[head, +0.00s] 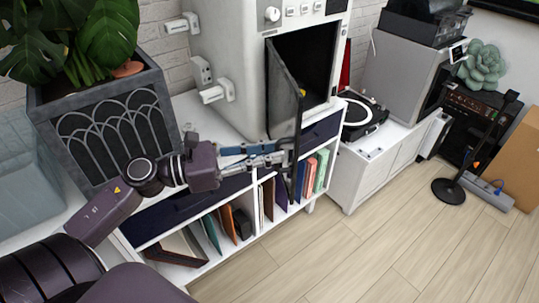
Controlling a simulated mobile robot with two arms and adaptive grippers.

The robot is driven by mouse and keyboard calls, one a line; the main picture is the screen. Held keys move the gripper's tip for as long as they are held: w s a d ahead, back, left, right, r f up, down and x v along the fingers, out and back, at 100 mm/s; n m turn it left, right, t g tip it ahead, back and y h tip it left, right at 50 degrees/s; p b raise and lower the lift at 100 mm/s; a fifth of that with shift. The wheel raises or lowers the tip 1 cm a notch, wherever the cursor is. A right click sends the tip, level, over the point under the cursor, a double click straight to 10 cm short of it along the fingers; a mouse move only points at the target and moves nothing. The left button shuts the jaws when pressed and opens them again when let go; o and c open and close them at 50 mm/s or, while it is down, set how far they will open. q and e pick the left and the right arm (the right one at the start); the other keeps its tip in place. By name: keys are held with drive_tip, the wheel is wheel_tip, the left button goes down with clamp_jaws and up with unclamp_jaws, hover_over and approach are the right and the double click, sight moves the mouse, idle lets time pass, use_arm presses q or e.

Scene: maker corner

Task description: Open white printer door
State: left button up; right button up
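The white printer (228,60) stands on a white shelf unit, with knobs and buttons along its top front. Its dark door (283,85) is swung well out from the front, hinged on the left side. The dark opening (318,65) shows behind it. My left gripper (287,153) reaches in from the left, with its fingertips at the lower part of the door's outer edge. The tips overlap the dark edge, so whether they are closed on it is unclear. My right gripper is out of view.
A large plant in a grey planter (115,130) stands left of the printer, close to my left arm. Books (312,175) fill the shelf below. A turntable (362,118) sits to the right. The wooden floor (360,235) in front is clear.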

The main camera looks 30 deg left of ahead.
use_arm(q)
drive_tip(key=o, duration=0.3)
drive_tip(key=shift+w+a, duration=0.35)
drive_tip(key=shift+a, duration=0.1)
drive_tip(key=shift+d+f, duration=0.1)
drive_tip(key=shift+s, duration=0.15)
drive_tip(key=v, duration=1.2)
drive_tip(key=shift+d, duration=0.15)
